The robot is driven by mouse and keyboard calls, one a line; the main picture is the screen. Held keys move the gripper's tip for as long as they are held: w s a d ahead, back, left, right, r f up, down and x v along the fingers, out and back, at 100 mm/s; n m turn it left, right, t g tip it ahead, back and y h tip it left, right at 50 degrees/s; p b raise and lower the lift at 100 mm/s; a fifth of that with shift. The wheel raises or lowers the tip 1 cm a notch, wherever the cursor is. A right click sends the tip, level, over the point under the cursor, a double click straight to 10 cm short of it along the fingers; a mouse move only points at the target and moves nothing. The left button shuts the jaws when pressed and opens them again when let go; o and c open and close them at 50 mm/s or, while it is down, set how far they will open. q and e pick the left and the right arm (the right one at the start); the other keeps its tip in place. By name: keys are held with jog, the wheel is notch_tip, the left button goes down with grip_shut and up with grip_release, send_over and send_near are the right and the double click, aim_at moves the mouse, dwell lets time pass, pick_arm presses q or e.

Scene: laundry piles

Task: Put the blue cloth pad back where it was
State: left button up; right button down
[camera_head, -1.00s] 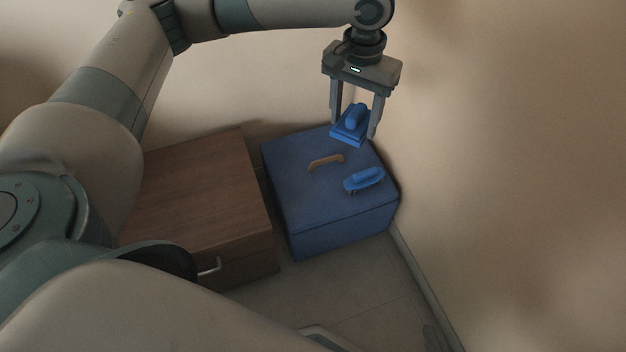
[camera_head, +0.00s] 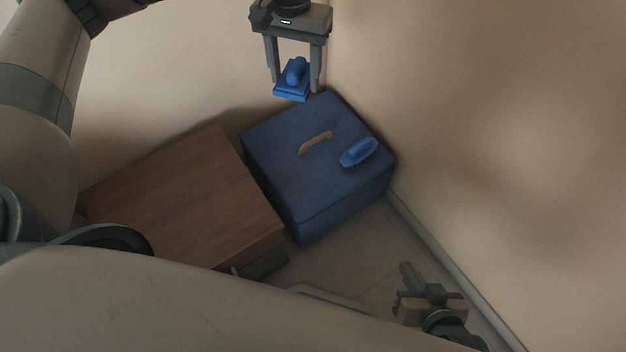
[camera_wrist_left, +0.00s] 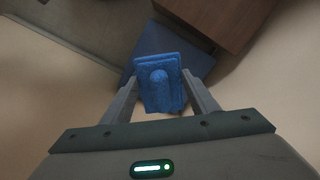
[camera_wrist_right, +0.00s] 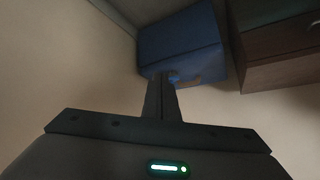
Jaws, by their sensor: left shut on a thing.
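The blue cloth pad (camera_head: 293,91), a flat block with a rounded grip on top, is between the fingers of my left gripper (camera_head: 296,87). The gripper is shut on it and holds it above the far edge of the blue box, apart from it in the head view. In the left wrist view the pad (camera_wrist_left: 160,92) sits between both fingers (camera_wrist_left: 161,88). The blue box (camera_head: 290,185) stands against the wall. My right gripper (camera_head: 407,268) is at the lower right, its fingers together and empty; they also show in the right wrist view (camera_wrist_right: 162,82).
A blue brush (camera_head: 358,152) and a tan curved handle (camera_head: 315,143) are on the box top. A brown wooden cabinet (camera_head: 185,195) stands left of the box. Walls are close behind and to the right. Bare floor (camera_head: 350,250) shows in front.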

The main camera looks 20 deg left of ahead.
pick_arm(q)
jog(key=w+d+f+m, duration=0.2)
jog(key=w+d+f, duration=0.25)
jog(key=f, duration=0.25)
jog(key=w+d+f+m, duration=0.3)
jog(key=w+d+f, duration=0.1)
jog(key=d+f, duration=0.25)
jog(key=s+d+f+m, duration=0.1)
jog(key=s+d+f, duration=0.1)
jog(key=f, duration=0.6)
jog(key=s+d+f+m, duration=0.1)
jog(key=s+f, duration=0.1)
jog(key=f, duration=0.7)
jog(key=shift+s+d+f+m+p, duration=0.2)
jog(key=shift+s+d+m+p, duration=0.15)
jog(key=shift+p, duration=0.1)
pick_arm(e)
jog(key=shift+s+d+f+g, duration=0.35)
jog(key=shift+s+d+g, duration=0.05)
jog(key=shift+s+g, duration=0.1)
jog(key=shift+a, duration=0.15)
pick_arm(q)
jog(key=shift+a, duration=0.1)
